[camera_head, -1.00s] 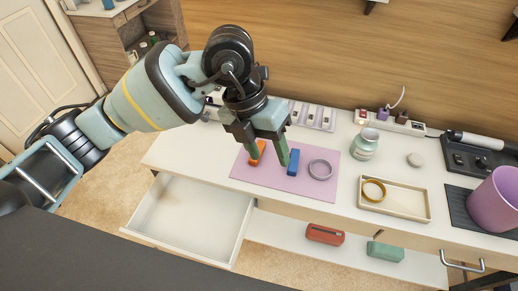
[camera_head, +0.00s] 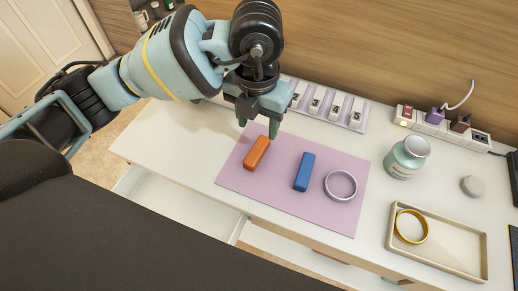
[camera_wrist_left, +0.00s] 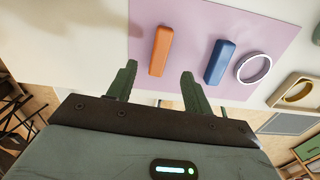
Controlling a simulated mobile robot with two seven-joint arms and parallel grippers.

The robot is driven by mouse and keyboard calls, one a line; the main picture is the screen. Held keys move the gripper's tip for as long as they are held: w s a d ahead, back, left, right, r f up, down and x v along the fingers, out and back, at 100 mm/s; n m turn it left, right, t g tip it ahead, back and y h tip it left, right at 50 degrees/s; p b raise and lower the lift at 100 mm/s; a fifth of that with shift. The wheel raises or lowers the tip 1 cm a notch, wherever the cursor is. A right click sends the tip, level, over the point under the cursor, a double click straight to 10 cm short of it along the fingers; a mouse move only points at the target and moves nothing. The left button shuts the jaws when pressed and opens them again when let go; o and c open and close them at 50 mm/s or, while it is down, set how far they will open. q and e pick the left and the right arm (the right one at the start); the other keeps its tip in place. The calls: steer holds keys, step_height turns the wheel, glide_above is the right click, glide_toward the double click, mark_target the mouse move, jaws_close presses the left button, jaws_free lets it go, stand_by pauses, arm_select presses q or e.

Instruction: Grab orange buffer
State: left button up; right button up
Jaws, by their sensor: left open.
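The orange buffer (camera_head: 256,153) is a small orange block lying on the pink mat (camera_head: 330,215), near the mat's left end. It also shows in the left wrist view (camera_wrist_left: 161,50), beyond and between the fingertips. My left gripper (camera_head: 258,128) is open and empty, at the back of the buffer in the head view and apart from it. Its two green fingers (camera_wrist_left: 158,80) show in the left wrist view. A blue block (camera_head: 304,172) lies on the mat to the right of the orange one. My right gripper is not in view.
A silver ring (camera_head: 341,186) lies on the mat beside the blue block. A beige tray (camera_head: 455,250) with a gold ring (camera_head: 411,226) and a jar (camera_head: 406,158) stand to the right. A power strip (camera_head: 440,127) lies at the back. An open drawer (camera_head: 185,208) is below the front edge.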

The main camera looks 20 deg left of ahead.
mark_target(257, 149)
arm_select(q)
steer(key=shift+s+f, duration=0.15)
steer(key=shift+f, duration=1.8)
steer(key=shift+s+f, duration=0.1)
steer(key=shift+f, duration=1.85)
steer(key=c, duration=1.1)
steer(key=shift+o, duration=0.2)
steer(key=shift+r, duration=0.1)
steer(key=shift+r, duration=0.4)
steer(key=r, duration=0.3)
steer(key=shift+s+d, duration=0.15)
steer(key=shift+s, duration=0.05)
steer(key=s+d, duration=0.3)
steer(key=s, duration=0.4)
steer(key=s+d+r, duration=0.1)
steer(key=s+d, duration=0.2)
steer(key=s, duration=0.4)
steer(key=shift+d, duration=0.35)
